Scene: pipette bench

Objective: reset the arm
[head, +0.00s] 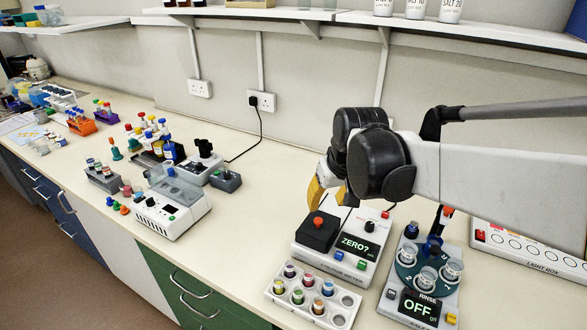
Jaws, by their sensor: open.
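My gripper (329,196) hangs over the bench at the right of the middle, its yellow fingers pointing down. It is open, and I see nothing held in it. My arm reaches in from the right edge, and its dark joint hides part of the gripper. The fingers are just above and behind a white instrument (301,247) with a black block, a red knob and a display reading "ZERO?".
A rinse unit (390,309) reading "OFF" stands at the right, with a light box (524,243) beyond it. A vial rack (331,318) sits in front. A white device (186,219) stands left. Bare bench (255,195) lies between. A shelf (460,30) runs above.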

